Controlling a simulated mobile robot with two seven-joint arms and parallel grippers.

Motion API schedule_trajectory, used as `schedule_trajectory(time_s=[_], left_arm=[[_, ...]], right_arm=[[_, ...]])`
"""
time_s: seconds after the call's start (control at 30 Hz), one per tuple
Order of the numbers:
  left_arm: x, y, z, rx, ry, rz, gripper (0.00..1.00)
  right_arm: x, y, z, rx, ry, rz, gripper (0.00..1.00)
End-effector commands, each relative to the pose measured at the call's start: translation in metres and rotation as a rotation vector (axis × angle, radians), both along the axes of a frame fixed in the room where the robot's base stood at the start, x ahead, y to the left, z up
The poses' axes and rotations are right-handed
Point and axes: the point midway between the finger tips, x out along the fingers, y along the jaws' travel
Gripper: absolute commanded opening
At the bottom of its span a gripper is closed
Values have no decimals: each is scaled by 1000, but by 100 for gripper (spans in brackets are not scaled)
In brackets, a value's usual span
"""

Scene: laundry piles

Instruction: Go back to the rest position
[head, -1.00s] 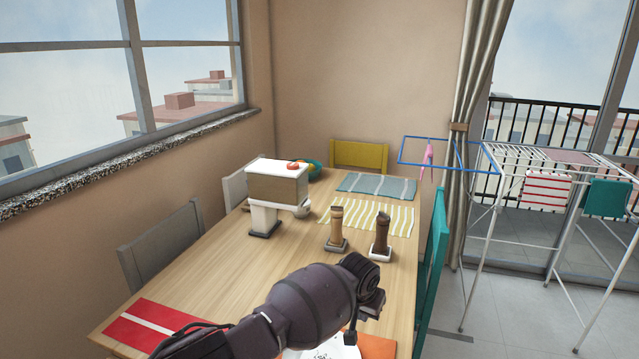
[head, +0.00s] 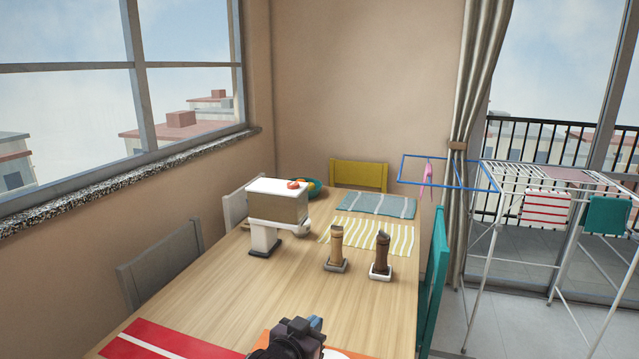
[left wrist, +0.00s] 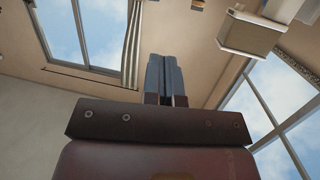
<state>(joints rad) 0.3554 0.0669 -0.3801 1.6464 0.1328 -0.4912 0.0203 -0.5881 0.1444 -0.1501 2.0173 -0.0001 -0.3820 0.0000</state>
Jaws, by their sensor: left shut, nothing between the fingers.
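My left gripper (head: 312,323) shows at the bottom of the head view, over the near part of the wooden table (head: 225,290). Its blue-grey fingers (left wrist: 165,78) are together in the left wrist view, with nothing between them. That view looks past the fingers to walls, a curtain and windows. Most of my left arm is out of the head view. My right gripper is not in view.
On the table stand a white and tan appliance (head: 278,213), two brown grinders (head: 336,248) and (head: 381,254), a teal bowl (head: 312,188) and placemats, one of them red (head: 160,341). Chairs surround it. A drying rack (head: 494,225) stands at right.

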Motion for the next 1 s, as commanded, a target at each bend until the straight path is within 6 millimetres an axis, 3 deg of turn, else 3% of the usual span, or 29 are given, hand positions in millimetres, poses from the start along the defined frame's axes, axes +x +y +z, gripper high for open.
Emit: schedule_trajectory(time_s=[0.03,0.3,0.6,0.8,1.0], left_arm=[[-12,20,-8,-4,-7,34,0],[-77,113,-43,15,-25,195,0],[-175,202,-96,85,81,350,0],[-252,244,-144,137,222,424,0],[-310,260,-177,167,335,453,0]], right_arm=[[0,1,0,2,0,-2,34],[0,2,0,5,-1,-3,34],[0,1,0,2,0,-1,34],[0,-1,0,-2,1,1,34],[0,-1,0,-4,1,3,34]])
